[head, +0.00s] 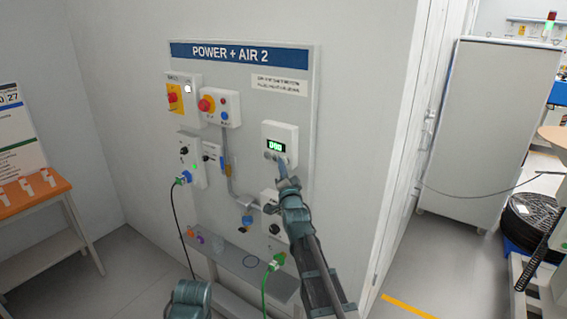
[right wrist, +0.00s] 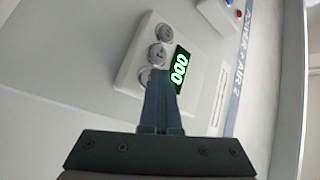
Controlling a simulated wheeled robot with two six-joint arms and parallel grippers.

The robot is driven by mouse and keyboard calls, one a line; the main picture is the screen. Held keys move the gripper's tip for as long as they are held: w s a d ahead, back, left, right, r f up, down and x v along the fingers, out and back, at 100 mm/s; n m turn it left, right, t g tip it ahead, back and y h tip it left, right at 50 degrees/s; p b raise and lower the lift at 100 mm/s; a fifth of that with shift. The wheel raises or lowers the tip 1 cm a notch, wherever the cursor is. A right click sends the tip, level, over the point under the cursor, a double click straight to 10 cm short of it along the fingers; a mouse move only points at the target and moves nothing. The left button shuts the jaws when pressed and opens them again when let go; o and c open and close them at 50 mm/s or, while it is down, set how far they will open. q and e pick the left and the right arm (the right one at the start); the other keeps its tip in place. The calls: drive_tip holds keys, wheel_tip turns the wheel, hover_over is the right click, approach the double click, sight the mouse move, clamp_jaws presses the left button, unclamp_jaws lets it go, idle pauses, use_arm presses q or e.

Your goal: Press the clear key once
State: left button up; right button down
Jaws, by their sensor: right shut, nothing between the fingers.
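A white counter box (head: 279,138) hangs on the right of the panel, with a lit green display (head: 277,146) that reads 000 in the right wrist view (right wrist: 179,69). Three round grey keys sit in a row beside the display; the upper key (right wrist: 165,32) and middle key (right wrist: 157,54) show clearly there. Their labels are too small to read. My right gripper (head: 281,165) is shut and empty. Its fingertips (right wrist: 159,76) lie over the end key (right wrist: 144,75), partly hiding it; I cannot tell whether they touch it.
The POWER + AIR 2 panel (head: 306,115) also bears a red-knob box (head: 220,106), switch boxes and a pipe. A grey shelf (head: 240,266) with small items juts out below. A green cable (head: 265,290) hangs there. Orange table (head: 35,198) stands left.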

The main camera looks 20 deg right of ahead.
drive_tip(key=shift+s+a, duration=0.45)
drive_tip(key=shift+a, duration=0.1)
drive_tip(key=s+a, duration=0.1)
drive_tip(key=a, duration=0.1)
drive_tip(key=s+a, duration=0.2)
idle(0.5)
idle(0.6)
drive_tip(key=s+a+f+n+g+y, duration=0.3)
drive_tip(key=s+a+f+n+g, duration=0.2)
drive_tip(key=a+f, duration=0.35)
drive_tip(key=s+a+f+n+g+y, duration=0.2)
drive_tip(key=s+a+f+n+g, duration=0.25)
drive_tip(key=a+f, duration=0.35)
drive_tip(key=s+f+n+g+h, duration=0.1)
drive_tip(key=s+f+n+g, duration=0.2)
drive_tip(key=s, duration=0.9)
drive_tip(key=s+f+n+g+h, duration=0.2)
drive_tip(key=s+f+n+g, duration=0.2)
drive_tip(key=s+f+g, duration=0.3)
drive_tip(key=s+g, duration=0.1)
drive_tip(key=s, duration=0.4)
drive_tip(key=shift+s+d+f+h, duration=0.2)
drive_tip(key=shift+s+d+h, duration=0.1)
drive_tip(key=shift+s+d, duration=0.05)
